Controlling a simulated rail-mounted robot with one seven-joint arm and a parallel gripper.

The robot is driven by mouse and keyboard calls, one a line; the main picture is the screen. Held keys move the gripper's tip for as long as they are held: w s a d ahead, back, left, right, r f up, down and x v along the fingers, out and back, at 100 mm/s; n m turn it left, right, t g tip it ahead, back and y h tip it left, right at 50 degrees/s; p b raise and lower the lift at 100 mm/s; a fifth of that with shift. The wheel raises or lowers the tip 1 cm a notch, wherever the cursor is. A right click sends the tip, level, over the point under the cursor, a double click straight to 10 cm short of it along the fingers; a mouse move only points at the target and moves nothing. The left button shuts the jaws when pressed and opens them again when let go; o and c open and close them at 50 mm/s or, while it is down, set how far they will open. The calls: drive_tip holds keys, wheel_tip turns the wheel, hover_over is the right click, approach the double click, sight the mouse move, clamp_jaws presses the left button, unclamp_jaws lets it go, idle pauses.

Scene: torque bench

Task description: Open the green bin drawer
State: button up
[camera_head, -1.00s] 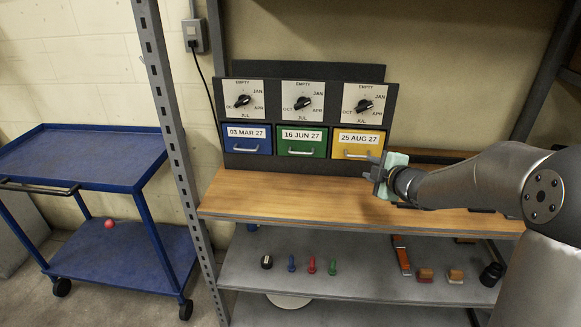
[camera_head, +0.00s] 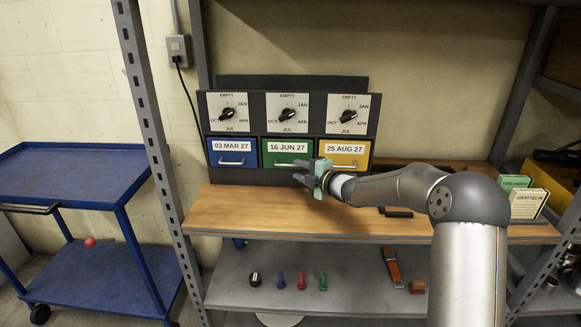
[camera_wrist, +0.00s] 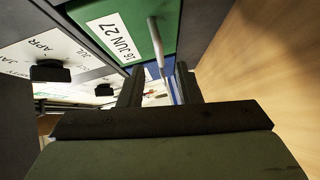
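The green drawer (camera_head: 274,155), labelled 16 JUN 27, is the middle one of three in the dark cabinet and looks closed. Its pale bar handle (camera_head: 284,163) shows to the left of my gripper (camera_head: 302,173), which is close in front of the drawer's lower right side. In the wrist view the green drawer front (camera_wrist: 150,38) is at the top, and its handle (camera_wrist: 156,42) points down toward the gap between the two dark fingers of my gripper (camera_wrist: 158,88). The fingers are apart, with no contact on the handle visible.
A blue drawer (camera_head: 232,148) is to the left and a yellow drawer (camera_head: 343,155) to the right, with dials above. The wooden shelf (camera_head: 235,207) is clear at left. Card boxes (camera_head: 527,204) stand at right. A blue trolley (camera_head: 80,180) is at far left.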

sight(289, 143)
drive_tip(key=x, duration=0.4)
drive_tip(key=shift+w+a, duration=0.25)
clamp_jaws()
